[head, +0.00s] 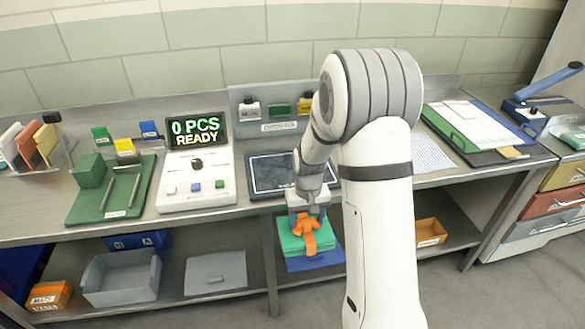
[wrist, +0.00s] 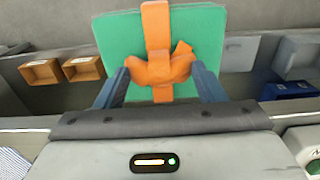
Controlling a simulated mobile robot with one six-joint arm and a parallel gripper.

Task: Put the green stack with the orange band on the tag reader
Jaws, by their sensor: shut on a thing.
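The green stack (head: 321,241) hangs in front of the bench's front edge, below the worktop level. Its orange band (head: 309,233) is knotted on top. My gripper (head: 306,208) is shut on the knot from above. In the wrist view, the blue fingers of my gripper (wrist: 162,76) sit either side of the orange knot (wrist: 158,66), with the green stack (wrist: 200,35) beyond. A dark flat pad with a white outline (head: 268,174), which looks like the tag reader, lies bare on the worktop behind my gripper. My arm hides its right part.
A white console (head: 197,177) with a screen reading "0 PCS READY" stands left of the pad. A green tray (head: 110,205) holds a green block and rods. A clipboard (head: 470,128) lies right.

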